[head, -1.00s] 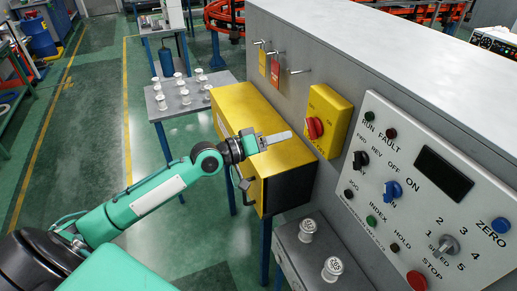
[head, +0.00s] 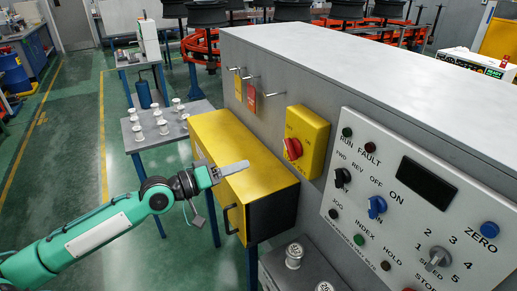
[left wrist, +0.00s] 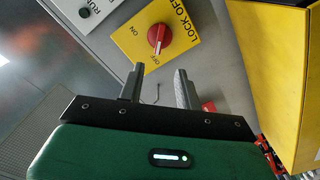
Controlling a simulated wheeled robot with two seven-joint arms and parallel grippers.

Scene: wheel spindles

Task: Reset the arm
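My left gripper (head: 235,168) is in the head view with its arm coming in from the lower left. Its fingers appear over the top of the yellow box (head: 222,132); I cannot tell how high above it they are. In the left wrist view the two fingers (left wrist: 160,84) are apart with nothing between them. Beyond them is the yellow lock-off switch with a red knob (left wrist: 158,35), which also shows on the grey cabinet wall in the head view (head: 292,148). My right gripper is in neither view.
The control panel (head: 405,190) with knobs and buttons is at the right. A low grey table (head: 275,262) holds white spindles (head: 294,255) at the bottom. Another table (head: 160,148) holds several spindles at the back left. Green floor (head: 60,180) is open at the left.

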